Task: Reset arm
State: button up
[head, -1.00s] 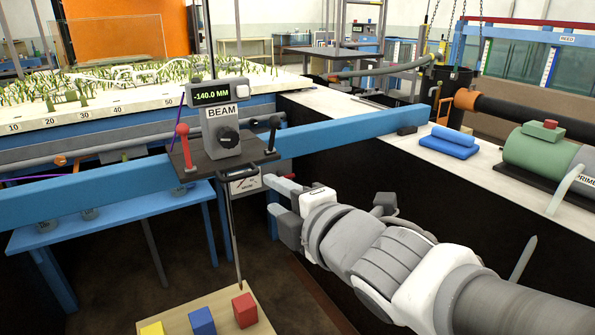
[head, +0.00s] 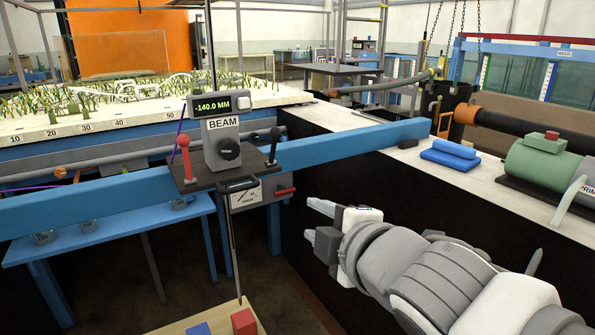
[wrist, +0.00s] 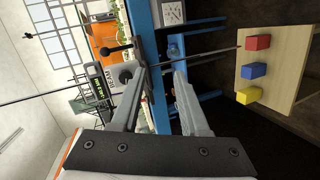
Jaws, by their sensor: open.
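My gripper (head: 318,222) is open and empty in the head view, in mid-air to the right of the BEAM instrument and below the blue beam. In the wrist view its two fingers (wrist: 158,92) are spread, with nothing between them held. The BEAM instrument (head: 222,145) sits on the blue beam (head: 360,142), with a red-knobbed lever and a black-knobbed lever. Its display (head: 211,104) reads -140.0 MM. A dial box (head: 247,196) with a red handle (head: 285,191) hangs below it. A thin rod (head: 234,260) runs down toward the blocks.
A wooden table (wrist: 283,85) carries a red block (wrist: 257,43), a blue block (wrist: 253,71) and a yellow block (wrist: 248,95). A white ledge (head: 340,128) holds folded blue cloth (head: 448,160) and a green motor (head: 540,163). The space around my gripper looks clear.

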jog(key=s+d+f+m+g+h, duration=0.35)
jog(key=s+d+f+m, duration=0.2)
jog(key=m, duration=0.45)
jog(key=s+d+f+m+g+h, duration=0.2)
jog(key=s+d+f+m+g, duration=0.25)
jog(key=d+m, duration=0.35)
notch_tip(320, 180, up, 23)
jog(key=a+m+p, duration=0.1)
jog(key=m+p, duration=0.1)
jog(key=p, duration=2)
jog(key=shift+s+a+p, duration=0.25)
jog(key=shift+s+p, duration=0.05)
jog(key=shift+s, duration=0.15)
jog(key=shift+a+f, duration=0.1)
jog(key=shift+a, duration=0.05)
